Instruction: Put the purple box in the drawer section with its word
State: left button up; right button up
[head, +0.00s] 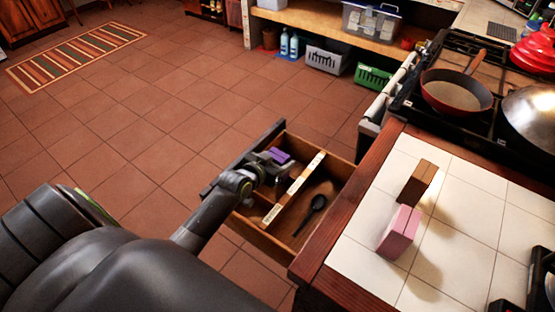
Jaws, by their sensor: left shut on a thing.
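The purple box (280,155) is small and sits between the fingers of my left gripper (275,162), which is shut on it. They are over the far end of the left section of the open wooden drawer (334,168). I cannot tell whether the box touches the drawer floor. A pale divider (298,187) splits the drawer in two; its lettering is too small to read. A black spoon (316,207) lies in the right section. My left wrist covers part of the left section. My right gripper is not in view.
A pink box (399,232) and a brown box (416,183) stand on the white tiled counter (363,223) right of the drawer. A red pan (456,92) is on the stove behind. Crates and bottles sit by the far shelf.

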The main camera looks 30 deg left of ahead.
pick_arm(q)
jog(key=shift+f, duration=0.45)
jog(key=o, duration=1)
jog(key=shift+o, duration=0.2)
jog(key=shift+r, duration=0.6)
jog(key=p+v, duration=0.5)
jog(key=v, duration=0.2)
jog(key=shift+s, duration=0.3)
jog(key=shift+r, duration=0.1)
